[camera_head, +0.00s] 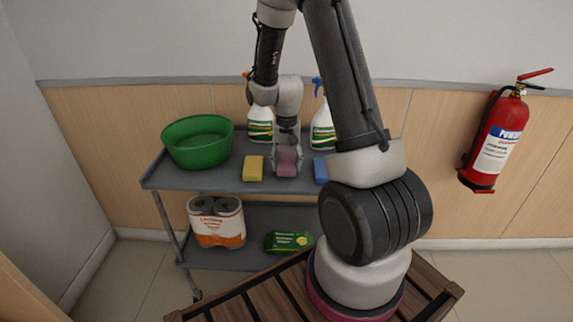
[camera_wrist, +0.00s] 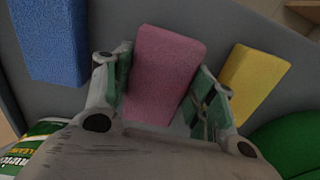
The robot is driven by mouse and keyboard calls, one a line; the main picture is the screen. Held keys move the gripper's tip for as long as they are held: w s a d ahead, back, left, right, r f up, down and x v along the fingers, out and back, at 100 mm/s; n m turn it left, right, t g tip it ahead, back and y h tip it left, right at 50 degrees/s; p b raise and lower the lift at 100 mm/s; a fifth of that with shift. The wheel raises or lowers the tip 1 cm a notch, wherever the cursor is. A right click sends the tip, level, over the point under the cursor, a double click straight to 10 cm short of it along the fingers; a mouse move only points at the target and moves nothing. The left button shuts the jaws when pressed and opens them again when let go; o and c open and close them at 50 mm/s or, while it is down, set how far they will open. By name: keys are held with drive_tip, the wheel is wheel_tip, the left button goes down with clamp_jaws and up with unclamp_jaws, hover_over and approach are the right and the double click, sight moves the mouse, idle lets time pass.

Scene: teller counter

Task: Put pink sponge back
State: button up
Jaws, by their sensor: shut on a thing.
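The pink sponge (camera_head: 287,164) is at the grey cart's top shelf (camera_head: 215,181), between a yellow sponge (camera_head: 253,168) and a blue sponge (camera_head: 320,171). My gripper (camera_head: 286,163) points down with its fingers on either side of the pink sponge. In the wrist view the pink sponge (camera_wrist: 162,72) is between the two fingers (camera_wrist: 160,95), and my gripper is shut on it. The yellow sponge (camera_wrist: 252,82) and blue sponge (camera_wrist: 52,40) lie apart on either side. Whether the pink sponge touches the shelf is hard to tell.
A green bowl (camera_head: 197,143) stands at the left of the top shelf. Spray bottles (camera_head: 260,123) and (camera_head: 322,128) stand behind the sponges. The lower shelf holds paper rolls (camera_head: 217,222) and a green pack (camera_head: 288,242). A fire extinguisher (camera_head: 495,140) hangs on the right wall.

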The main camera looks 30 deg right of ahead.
sight(287, 161)
drive_tip(key=shift+f, duration=0.6)
drive_tip(key=shift+f, duration=0.15)
drive_tip(key=o, duration=1.2)
drive_tip(key=shift+c, duration=0.2)
wheel_tip(287, 161, up, 12)
drive_tip(key=s+a+r+n+t, duration=0.2)
drive_tip(key=s+a+r+n, duration=0.1)
drive_tip(key=s+r, duration=0.75)
drive_tip(key=s+a+r+n+t, duration=0.1)
drive_tip(key=s+r, duration=0.5)
drive_tip(key=s, duration=0.6)
drive_tip(key=n+t, duration=0.1)
drive_tip(key=n, duration=0.1)
drive_tip(key=shift+s+a+r+n, duration=0.25)
drive_tip(key=shift+s+a+n, duration=0.05)
drive_tip(key=shift+a+n, duration=0.1)
